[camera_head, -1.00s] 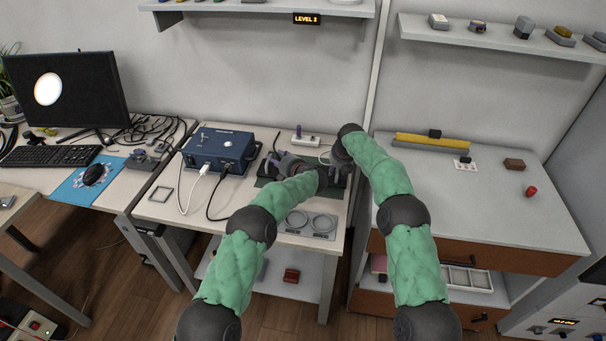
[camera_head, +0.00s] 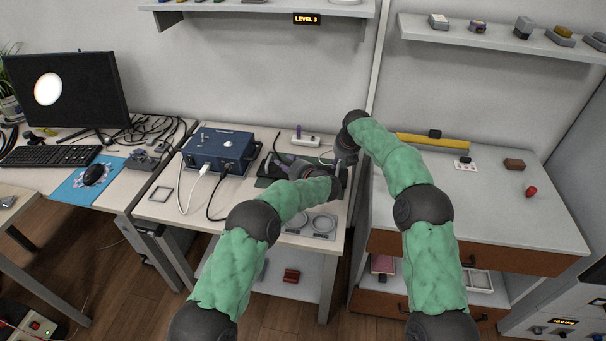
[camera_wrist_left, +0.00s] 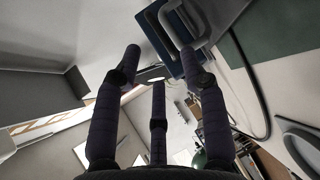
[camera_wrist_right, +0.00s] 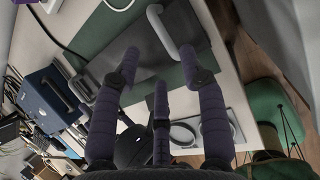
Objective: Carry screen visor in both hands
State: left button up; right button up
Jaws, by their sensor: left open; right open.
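The screen visor seems to be the dark grey panel with a pale handle on the middle bench. In the right wrist view the panel (camera_wrist_right: 136,57) lies ahead of my right fingers, and its bent handle (camera_wrist_right: 161,32) is close to the fingertips. In the head view it is mostly hidden behind my grippers. My left gripper (camera_head: 278,165) is open, pointing left over the bench. My right gripper (camera_head: 342,160) is open and empty above the bench's right side.
A blue instrument box (camera_head: 218,145) with cables stands left of my left gripper. A dark green mat (camera_head: 264,182) lies under the work area. A grey plate with two rings (camera_head: 310,225) is at the bench front. A power strip (camera_head: 306,139) lies behind.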

jog(key=shift+v, duration=2.55)
